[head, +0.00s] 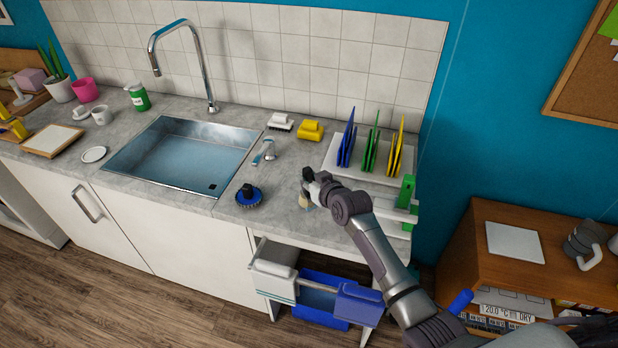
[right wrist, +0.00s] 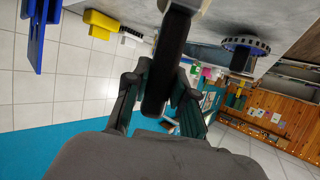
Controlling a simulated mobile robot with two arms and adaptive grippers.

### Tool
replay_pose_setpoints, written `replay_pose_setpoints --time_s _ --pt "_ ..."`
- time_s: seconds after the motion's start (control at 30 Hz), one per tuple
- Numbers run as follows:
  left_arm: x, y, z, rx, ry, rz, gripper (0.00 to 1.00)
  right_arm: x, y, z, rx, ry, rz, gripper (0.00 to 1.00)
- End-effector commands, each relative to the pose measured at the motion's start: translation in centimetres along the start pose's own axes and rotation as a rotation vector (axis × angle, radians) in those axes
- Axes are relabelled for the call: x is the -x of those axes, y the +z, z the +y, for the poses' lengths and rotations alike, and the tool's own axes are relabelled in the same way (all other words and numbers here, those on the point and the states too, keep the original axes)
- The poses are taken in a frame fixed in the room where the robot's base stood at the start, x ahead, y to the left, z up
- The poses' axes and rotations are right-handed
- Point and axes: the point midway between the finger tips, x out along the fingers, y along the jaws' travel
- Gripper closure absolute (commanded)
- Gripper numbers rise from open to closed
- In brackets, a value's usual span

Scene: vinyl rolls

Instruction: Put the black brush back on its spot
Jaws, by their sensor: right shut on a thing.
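My right gripper (head: 309,183) is over the counter, right of the sink, and is shut on the black brush. In the right wrist view its fingers (right wrist: 160,82) grip the brush's black handle (right wrist: 170,52) from both sides. In the head view the gripper hides most of the brush; a pale beige part (head: 305,202) shows just below the fingers, at or close above the counter. I cannot tell whether it touches. No marked spot for the brush is clear in these views. My left gripper is not in view.
A round blue brush (head: 249,196) with a black knob stands left of my gripper. A grey-white tool (head: 264,152), a white brush (head: 281,122) and a yellow brush (head: 310,131) lie farther back. A rack with coloured boards (head: 371,148) is behind right. The sink (head: 183,152) is left.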

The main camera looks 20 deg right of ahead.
Motion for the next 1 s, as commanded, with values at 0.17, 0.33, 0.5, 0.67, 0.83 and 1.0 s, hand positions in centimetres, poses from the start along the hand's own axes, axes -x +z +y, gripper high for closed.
replay_pose_setpoints --time_s 0.17,0.33,0.5,0.67,0.83,1.0 --pt "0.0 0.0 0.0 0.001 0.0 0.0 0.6 0.0 -0.05 -0.01 0.0 0.0 0.001 0.69" --pt "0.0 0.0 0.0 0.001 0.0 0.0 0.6 0.0 -0.05 -0.02 0.0 0.0 0.001 0.46" --pt "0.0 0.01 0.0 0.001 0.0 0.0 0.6 0.0 -0.03 -0.03 0.0 0.0 0.001 0.46" --pt "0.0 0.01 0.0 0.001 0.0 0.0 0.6 0.0 -0.01 -0.03 0.0 0.0 0.0 0.23" --pt "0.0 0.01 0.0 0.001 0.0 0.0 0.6 0.0 -0.01 -0.04 0.0 0.0 0.0 0.0" --pt "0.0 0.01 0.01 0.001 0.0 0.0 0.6 0.0 -0.01 -0.03 0.0 0.0 0.0 0.0"
